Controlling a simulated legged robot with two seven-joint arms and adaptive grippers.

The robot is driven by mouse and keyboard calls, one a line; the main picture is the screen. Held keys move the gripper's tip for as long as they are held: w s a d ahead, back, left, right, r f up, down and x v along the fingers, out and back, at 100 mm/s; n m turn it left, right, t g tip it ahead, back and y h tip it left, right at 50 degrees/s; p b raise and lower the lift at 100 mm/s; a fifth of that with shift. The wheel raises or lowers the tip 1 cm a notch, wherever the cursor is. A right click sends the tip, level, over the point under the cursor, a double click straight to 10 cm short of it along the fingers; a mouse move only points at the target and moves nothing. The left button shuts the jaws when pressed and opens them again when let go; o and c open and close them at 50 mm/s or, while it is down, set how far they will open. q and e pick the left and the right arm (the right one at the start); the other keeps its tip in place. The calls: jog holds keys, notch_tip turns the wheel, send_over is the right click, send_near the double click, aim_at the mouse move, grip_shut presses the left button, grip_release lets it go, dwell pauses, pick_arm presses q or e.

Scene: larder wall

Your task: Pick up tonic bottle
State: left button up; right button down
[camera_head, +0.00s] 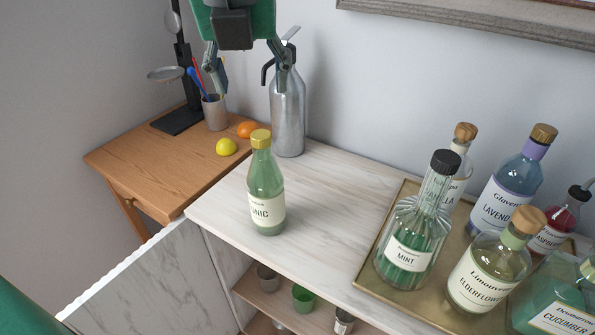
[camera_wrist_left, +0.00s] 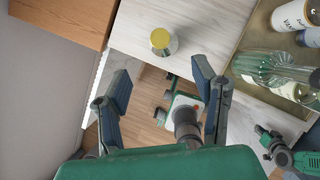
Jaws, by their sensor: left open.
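The tonic bottle (camera_head: 266,190) is green glass with a yellow cap and a cream label. It stands upright near the front edge of the pale counter. In the left wrist view the tonic bottle (camera_wrist_left: 161,40) shows from above, cap foremost, beyond the fingertips and between their lines. My left gripper (camera_head: 247,80) is open and empty, high above the counter at the top of the head view. Its two spread fingers (camera_wrist_left: 162,84) also show in the left wrist view, apart from the bottle.
A silver siphon (camera_head: 288,115) stands behind the bottle, partly overlapped by a left finger. A brass tray (camera_head: 378,275) with several bottles, including mint (camera_head: 408,250), is at right. A lemon (camera_head: 226,147) and an orange (camera_head: 247,129) lie left. The counter around the tonic bottle is clear.

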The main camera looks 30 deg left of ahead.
aim_at(261, 134)
pick_arm(q)
jog(key=b+x, duration=0.1)
jog(key=x, duration=0.7)
jog(key=shift+a+f, duration=0.2)
jog(key=shift+f, duration=0.45)
jog(key=x, duration=0.3)
jog(key=shift+w+d+f+b, duration=0.15)
jog(key=shift+f+b, duration=0.15)
jog(key=shift+f, duration=0.05)
jog(key=shift+w+f, duration=0.2)
jog(key=shift+f, duration=0.1)
jog(key=shift+s+a, duration=0.1)
jog(key=shift+a, duration=0.2)
jog(key=shift+c, duration=0.8)
grip_shut()
jog(key=shift+d+r, duration=0.1)
